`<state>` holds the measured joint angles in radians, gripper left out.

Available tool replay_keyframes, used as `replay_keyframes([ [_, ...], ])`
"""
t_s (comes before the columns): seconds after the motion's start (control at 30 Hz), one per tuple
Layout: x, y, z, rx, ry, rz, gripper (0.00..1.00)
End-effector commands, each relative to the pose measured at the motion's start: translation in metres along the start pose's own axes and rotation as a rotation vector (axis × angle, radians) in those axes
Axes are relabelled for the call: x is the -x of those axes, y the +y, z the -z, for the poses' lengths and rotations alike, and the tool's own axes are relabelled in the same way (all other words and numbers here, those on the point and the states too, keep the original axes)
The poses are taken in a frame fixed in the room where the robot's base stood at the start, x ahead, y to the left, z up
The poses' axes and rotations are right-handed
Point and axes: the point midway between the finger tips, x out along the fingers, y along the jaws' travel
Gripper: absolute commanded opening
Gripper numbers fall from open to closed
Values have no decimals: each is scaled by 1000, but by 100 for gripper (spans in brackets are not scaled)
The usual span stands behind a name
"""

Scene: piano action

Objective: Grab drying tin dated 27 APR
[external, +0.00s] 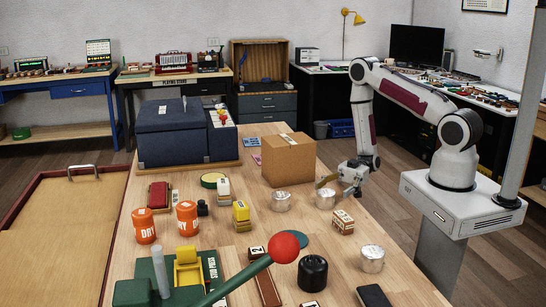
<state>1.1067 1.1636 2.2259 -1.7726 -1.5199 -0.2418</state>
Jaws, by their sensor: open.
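Two orange tins with white lettering that reads in part "DRY" stand at the left of the wooden table: one (144,226) nearer the left edge, the other (187,218) just right of it. No date is legible on any tin.
A cardboard box (289,159) stands left of my gripper. A small wooden block stack (343,222) lies just in front. A red-knobbed lever (284,247) of a green press rises in the foreground. A dark jar (312,272) and small yellow and red items crowd the table (350,285).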

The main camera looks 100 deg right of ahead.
Motion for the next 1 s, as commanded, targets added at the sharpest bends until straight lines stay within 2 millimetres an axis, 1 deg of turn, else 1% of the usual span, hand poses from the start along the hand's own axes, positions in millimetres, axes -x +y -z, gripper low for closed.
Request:
replay_keyframes([
  [0.2, -20, 0, 1, 1, 0, 4, 60],
  [0.4, -31, 0, 1, 1, 1, 1, 60],
  [1.0, -33, 0, 1, 1, 0, 0, 60],
])
